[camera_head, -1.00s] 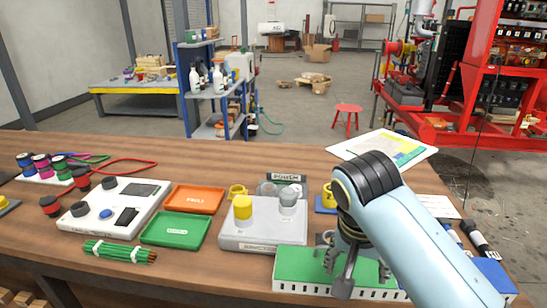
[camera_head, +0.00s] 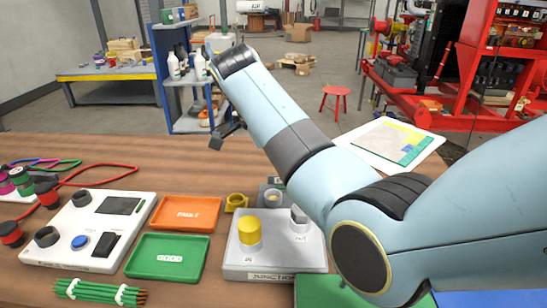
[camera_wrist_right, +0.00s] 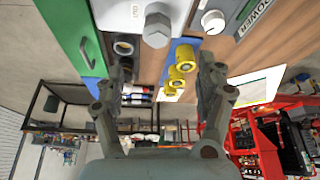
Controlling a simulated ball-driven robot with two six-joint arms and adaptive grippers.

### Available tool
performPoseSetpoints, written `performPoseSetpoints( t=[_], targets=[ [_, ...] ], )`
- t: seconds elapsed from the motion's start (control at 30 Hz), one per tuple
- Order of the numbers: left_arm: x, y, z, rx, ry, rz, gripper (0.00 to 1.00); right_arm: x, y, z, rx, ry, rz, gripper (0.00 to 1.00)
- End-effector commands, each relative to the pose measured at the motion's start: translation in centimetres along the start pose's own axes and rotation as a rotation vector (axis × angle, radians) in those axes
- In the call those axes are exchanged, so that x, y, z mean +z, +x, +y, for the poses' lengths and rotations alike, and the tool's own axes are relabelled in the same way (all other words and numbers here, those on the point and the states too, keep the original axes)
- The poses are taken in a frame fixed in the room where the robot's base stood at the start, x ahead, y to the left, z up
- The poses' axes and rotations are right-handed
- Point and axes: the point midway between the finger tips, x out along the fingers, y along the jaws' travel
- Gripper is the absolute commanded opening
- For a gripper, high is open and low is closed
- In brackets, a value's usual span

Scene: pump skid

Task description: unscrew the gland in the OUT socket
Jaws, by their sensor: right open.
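The junction box (camera_head: 258,262) is a pale grey block on the bench. A yellow gland (camera_head: 249,232) stands on its left side. A grey gland (camera_head: 299,216) stands at the OUT label, partly behind my right arm. In the right wrist view this grey gland (camera_wrist_right: 157,27) shows a hex head beside the OUT label, just beyond and between the fingertips. My right gripper (camera_head: 228,134) is raised past the box at the far side of the bench. In the right wrist view its fingers (camera_wrist_right: 166,68) are spread and empty. My left gripper is not in view.
An orange tray (camera_head: 184,213) and a green GOOD tray (camera_head: 166,257) lie left of the box. A white tester (camera_head: 85,230) stands farther left. Yellow fittings (camera_wrist_right: 180,70) sit on a blue mat. A green block (camera_head: 318,289) is partly hidden by my arm.

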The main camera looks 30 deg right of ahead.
Motion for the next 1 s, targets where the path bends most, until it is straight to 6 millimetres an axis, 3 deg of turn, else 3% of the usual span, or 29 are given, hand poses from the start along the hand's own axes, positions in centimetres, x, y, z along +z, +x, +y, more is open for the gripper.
performPoseSetpoints(
  t=[0.17,0.33,0.47,0.73,1.0],
  targets=[
    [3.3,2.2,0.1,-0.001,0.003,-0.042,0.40,0.2,2.9,0.0,0.002,0.001,0.002,0.72],
    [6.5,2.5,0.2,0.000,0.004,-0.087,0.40,0.0,6.0,0.1,0.003,-0.002,0.002,0.72],
    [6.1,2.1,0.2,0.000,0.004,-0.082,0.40,-0.1,8.0,0.1,0.003,-0.001,0.002,0.72],
    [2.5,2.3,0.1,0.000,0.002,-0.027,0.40,0.0,10.4,0.0,0.000,-0.001,0.000,0.72],
    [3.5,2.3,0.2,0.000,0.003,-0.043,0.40,0.0,10.6,0.0,0.000,-0.001,-0.001,0.72]
  ],
)
